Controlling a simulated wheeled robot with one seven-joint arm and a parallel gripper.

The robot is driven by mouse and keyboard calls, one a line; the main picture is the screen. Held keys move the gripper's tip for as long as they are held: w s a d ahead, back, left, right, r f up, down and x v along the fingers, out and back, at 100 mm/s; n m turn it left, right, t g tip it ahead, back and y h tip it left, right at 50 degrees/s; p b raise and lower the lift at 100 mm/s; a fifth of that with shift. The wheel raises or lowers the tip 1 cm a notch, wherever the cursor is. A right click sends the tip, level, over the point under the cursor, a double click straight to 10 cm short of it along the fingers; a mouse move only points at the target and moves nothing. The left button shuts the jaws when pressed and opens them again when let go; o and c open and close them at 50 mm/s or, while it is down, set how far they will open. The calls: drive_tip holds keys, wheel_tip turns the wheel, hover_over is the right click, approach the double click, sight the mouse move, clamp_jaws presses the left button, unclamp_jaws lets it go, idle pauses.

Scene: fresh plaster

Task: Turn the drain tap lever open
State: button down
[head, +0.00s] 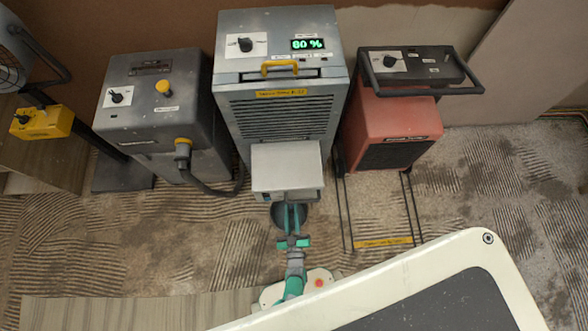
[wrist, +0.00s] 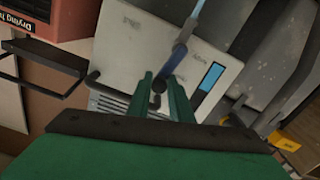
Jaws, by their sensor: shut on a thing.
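The grey dehumidifier (head: 276,65) stands at the back centre, with a pale tank box (head: 287,167) jutting from its lower front. My gripper (head: 289,208) is just in front of and below that box. In the wrist view my green fingers (wrist: 162,88) are closed around the dark end of a slim lever. The drain tap lever (wrist: 180,52), blue-grey, runs up and to the right from between the fingertips, across the pale box. In the head view the lever is hidden by the box and my gripper. I cannot tell how far it is turned.
A dark round thing (head: 276,214) lies below my gripper. A red heater (head: 393,127) with a black handle stands on the right, and a dark grey machine (head: 163,110) with a hose (head: 216,192) on the left. Dirty floor (head: 150,240) lies open in front.

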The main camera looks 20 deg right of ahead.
drive_tip(key=shift+a+n, duration=0.35)
drive_tip(key=shift+n, duration=0.55)
drive_tip(key=c, duration=1.6)
unclamp_jaws()
drive_tip(key=shift+w, duration=0.1)
drive_tip(key=shift+c, duration=0.2)
drive_tip(key=shift+a, duration=0.1)
drive_tip(key=v, duration=1.1)
